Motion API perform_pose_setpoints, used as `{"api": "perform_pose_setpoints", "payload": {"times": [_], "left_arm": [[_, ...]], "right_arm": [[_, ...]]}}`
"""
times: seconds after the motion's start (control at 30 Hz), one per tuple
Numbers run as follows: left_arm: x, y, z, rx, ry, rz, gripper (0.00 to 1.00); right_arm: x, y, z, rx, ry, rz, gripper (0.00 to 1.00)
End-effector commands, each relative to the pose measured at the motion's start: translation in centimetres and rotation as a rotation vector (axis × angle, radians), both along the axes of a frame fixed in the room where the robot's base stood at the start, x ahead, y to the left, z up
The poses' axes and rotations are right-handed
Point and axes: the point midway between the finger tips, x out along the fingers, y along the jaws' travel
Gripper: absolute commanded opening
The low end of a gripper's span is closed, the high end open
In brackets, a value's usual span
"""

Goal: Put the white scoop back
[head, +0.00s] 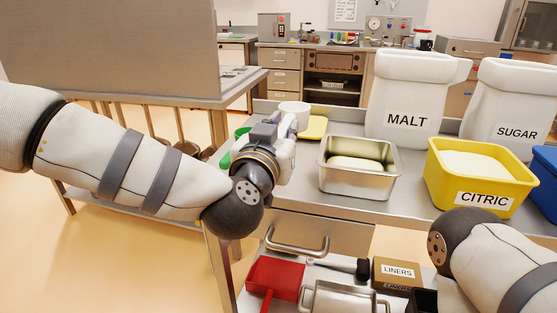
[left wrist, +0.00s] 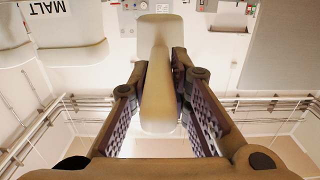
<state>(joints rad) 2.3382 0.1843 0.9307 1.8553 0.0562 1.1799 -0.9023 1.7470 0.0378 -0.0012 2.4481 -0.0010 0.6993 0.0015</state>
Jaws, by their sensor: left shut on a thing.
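My left gripper (head: 283,130) is shut on the handle of the white scoop (head: 294,110) above the left part of the steel counter. In the left wrist view the scoop's pale handle (left wrist: 158,95) runs between the two fingers, with its broad white bowl (left wrist: 157,30) beyond the fingertips. In the head view the gripper hides most of the handle. My right arm comes in at the lower right, but its gripper does not show.
A steel pan (head: 358,187) with a pale block inside stands right of my left gripper. The yellow CITRIC tub (head: 437,178), MALT bag (head: 403,95) and SUGAR bag (head: 513,100) stand beyond. Something yellow (head: 317,128) and something green (head: 225,160) lie near the gripper. A red scoop (head: 274,279) lies below.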

Motion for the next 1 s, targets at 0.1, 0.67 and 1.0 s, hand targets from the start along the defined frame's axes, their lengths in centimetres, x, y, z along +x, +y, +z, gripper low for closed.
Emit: {"api": "perform_pose_setpoints", "payload": {"times": [0.1,0.67,1.0], "left_arm": [[2.8,0.6,-3.6,0.000,0.012,0.002,0.00],[5.8,1.1,-9.3,-0.001,-0.003,-0.002,0.00],[5.7,1.1,-9.7,0.000,-0.003,-0.002,0.24]], "right_arm": [[-1.2,0.0,-1.3,0.000,0.039,0.001,0.40],[-2.4,0.0,-2.7,0.000,0.078,0.004,0.40],[-2.4,0.0,-2.7,0.000,0.079,0.004,0.40]]}}
